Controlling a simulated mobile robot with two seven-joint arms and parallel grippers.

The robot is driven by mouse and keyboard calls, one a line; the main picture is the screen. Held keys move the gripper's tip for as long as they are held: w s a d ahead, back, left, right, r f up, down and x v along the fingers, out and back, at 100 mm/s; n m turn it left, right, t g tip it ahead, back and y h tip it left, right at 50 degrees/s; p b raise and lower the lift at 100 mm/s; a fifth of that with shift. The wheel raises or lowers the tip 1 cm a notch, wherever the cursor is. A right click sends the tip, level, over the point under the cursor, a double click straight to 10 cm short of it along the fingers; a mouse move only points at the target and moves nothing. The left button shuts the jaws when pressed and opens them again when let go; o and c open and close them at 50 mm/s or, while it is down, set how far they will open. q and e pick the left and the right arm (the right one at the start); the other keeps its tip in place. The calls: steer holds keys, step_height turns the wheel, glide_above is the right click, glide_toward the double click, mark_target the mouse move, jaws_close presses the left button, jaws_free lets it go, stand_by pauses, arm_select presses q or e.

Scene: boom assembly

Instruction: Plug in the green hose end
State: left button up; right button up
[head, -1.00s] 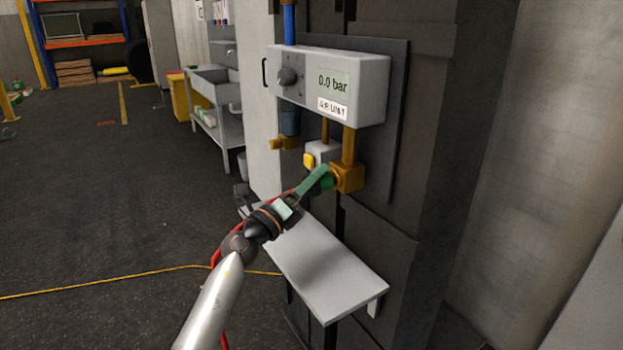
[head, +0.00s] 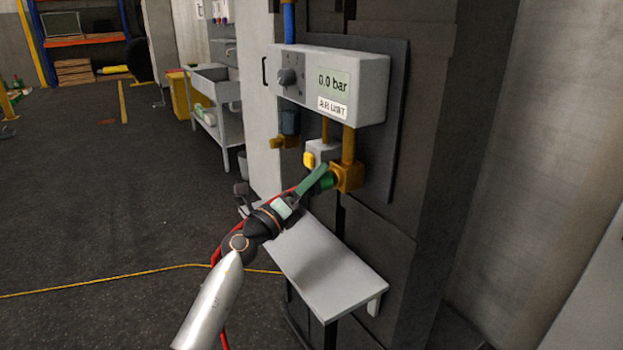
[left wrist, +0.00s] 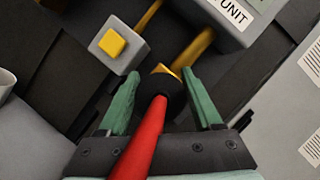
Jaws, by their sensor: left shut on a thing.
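My left gripper (head: 322,174) is shut on the green hose end (head: 328,182) in front of the brass socket (head: 347,177) below the air unit. The green end sits right against the socket's mouth; I cannot tell how deep it is in. In the left wrist view the green fingers (left wrist: 162,88) stand on both sides of the dark-looking hose end, with the red hose (left wrist: 143,140) running back between them. A piece of the brass socket (left wrist: 163,69) shows just beyond it. My right gripper is not in view.
The air unit (head: 350,88) reads 0.0 bar. A grey box with a yellow button (head: 309,160) is close left of the socket; another brass outlet (head: 284,143) is farther left. A pale shelf (head: 325,275) juts out below. A yellow cable (head: 110,280) crosses the floor.

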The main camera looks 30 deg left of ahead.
arm_select(q)
steer(key=shift+w+d, duration=0.2)
steer(key=shift+w, duration=0.15)
steer(key=o, duration=1.3)
steer(key=shift+s+f, duration=0.15)
steer(key=shift+s, duration=0.05)
steer(key=b+v, duration=0.1)
steer(key=v, duration=1.1)
